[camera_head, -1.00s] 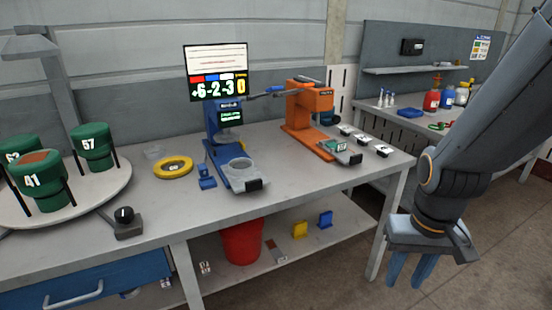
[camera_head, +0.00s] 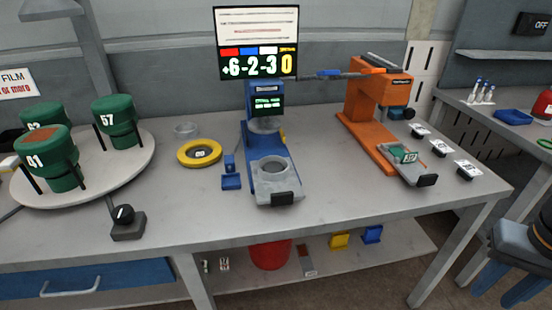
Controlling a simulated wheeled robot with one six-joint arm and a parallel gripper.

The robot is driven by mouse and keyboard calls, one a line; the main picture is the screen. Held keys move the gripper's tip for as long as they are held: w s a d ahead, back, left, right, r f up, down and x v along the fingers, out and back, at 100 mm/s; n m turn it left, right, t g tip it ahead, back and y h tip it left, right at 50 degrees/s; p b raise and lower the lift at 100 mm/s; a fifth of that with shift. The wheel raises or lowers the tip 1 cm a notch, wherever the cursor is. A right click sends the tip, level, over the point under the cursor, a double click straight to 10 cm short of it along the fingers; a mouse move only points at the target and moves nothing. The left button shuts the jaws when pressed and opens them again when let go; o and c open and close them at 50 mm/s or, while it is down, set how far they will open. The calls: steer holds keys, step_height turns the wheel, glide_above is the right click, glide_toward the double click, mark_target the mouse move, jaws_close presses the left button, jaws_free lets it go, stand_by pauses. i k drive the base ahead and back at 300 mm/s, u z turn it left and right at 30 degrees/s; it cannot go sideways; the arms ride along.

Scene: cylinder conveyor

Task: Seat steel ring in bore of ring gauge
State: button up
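A yellow ring (camera_head: 199,153) lies flat on the bench left of the blue stand, with a small pale label in its middle; it may be the ring gauge. A flat grey ring (camera_head: 186,129) lies just behind it. A larger grey ring-shaped piece (camera_head: 270,185) with a round opening sits on the base of the blue stand (camera_head: 256,140). I cannot tell for sure which of these two is the steel ring. My gripper (camera_head: 497,294) is at the bottom right, beyond the bench's right end, fingers apart and empty, far from the rings.
A round turntable (camera_head: 135,172) with green numbered containers stands at the left, with a black knob box (camera_head: 125,222) near it. An orange stand (camera_head: 372,105) and several small labelled plates are at the right. A display (camera_head: 257,43) rises behind.

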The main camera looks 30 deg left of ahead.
mark_target(202, 154)
steer(key=u, duration=0.6)
steer(key=i, duration=0.8)
steer(key=u, duration=0.85)
